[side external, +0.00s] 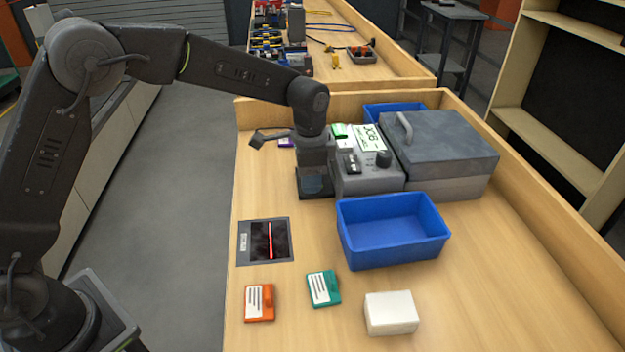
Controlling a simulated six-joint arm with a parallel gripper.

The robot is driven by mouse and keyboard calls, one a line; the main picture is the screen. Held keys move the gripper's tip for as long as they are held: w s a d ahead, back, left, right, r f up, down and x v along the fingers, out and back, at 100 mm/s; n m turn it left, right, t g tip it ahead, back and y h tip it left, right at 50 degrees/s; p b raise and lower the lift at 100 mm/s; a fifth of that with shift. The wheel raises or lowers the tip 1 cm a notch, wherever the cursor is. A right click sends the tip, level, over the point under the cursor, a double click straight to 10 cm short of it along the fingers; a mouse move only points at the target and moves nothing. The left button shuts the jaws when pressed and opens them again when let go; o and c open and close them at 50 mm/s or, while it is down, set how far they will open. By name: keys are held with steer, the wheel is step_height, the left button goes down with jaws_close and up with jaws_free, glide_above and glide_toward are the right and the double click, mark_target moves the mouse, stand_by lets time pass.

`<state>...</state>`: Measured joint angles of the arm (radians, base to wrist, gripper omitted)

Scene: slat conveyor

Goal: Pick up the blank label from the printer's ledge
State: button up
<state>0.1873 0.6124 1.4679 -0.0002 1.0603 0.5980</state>
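A grey machine (368,182), which looks like the printer, stands at the back middle of the bench. It has a dark knob, and a card reading "JOB" (371,138) shows at its top. My gripper (314,186) points down at the machine's left side, low over the bench. Its dark fingers blend with the dark parts there, so I cannot tell whether they are apart or hold anything. I cannot make out the ledge or a blank label; my gripper covers that side. A small white piece (346,145) shows behind the machine's top left.
A grey lidded box (450,187) stands right of the machine. An empty blue bin (395,248) is in front. A scanner plate (252,244) with a red line, an orange tag (259,303), a green tag (323,288) and a white block (391,313) lie nearer. Raised wooden edges border the bench.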

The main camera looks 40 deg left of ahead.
jaws_close()
stand_by(0.3)
stand_by(0.3)
